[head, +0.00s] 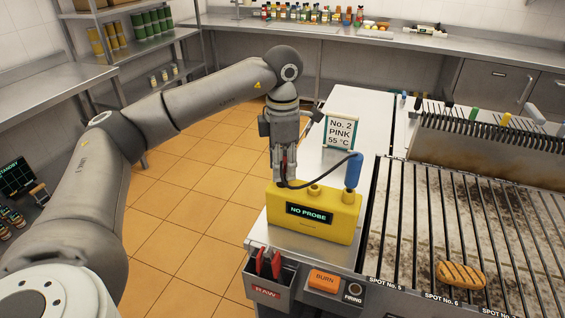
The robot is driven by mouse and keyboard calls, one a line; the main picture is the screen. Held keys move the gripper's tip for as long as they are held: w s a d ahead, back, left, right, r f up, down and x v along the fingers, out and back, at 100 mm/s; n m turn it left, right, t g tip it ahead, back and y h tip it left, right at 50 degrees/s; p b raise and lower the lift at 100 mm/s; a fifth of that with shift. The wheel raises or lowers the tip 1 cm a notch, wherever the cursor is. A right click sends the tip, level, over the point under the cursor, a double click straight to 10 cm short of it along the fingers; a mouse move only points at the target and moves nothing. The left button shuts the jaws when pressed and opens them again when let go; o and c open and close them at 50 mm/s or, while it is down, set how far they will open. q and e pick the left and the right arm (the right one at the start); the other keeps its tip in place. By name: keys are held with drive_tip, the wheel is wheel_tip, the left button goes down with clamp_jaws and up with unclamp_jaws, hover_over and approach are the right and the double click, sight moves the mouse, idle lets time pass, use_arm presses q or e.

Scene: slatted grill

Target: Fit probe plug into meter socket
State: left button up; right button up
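The yellow meter (312,218) stands on the steel counter, its screen reading NO PROBE. A raised yellow socket collar (314,190) shows on its top. The blue probe handle (353,171) stands upright at the meter's right end. A dark cable (325,177) runs from it in a loop to my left gripper's fingertips. My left gripper (284,175) points down over the left part of the meter's top, its fingers close together around the cable's end. The plug itself is mostly hidden by the fingers, and I cannot tell whether it touches the meter. My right gripper is not in view.
A sign reading No. 2 PINK 55 °C (340,132) stands behind the meter. A RAW bin (270,287) and an orange BURN button (324,281) are at the front.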

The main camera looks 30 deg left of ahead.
use_arm(q)
drive_tip(key=shift+f, duration=0.4)
drive_tip(key=o, duration=1.1)
drive_tip(key=shift+r, duration=0.3)
wheel_tip(320, 180, up, 12)
drive_tip(key=shift+f, duration=0.25)
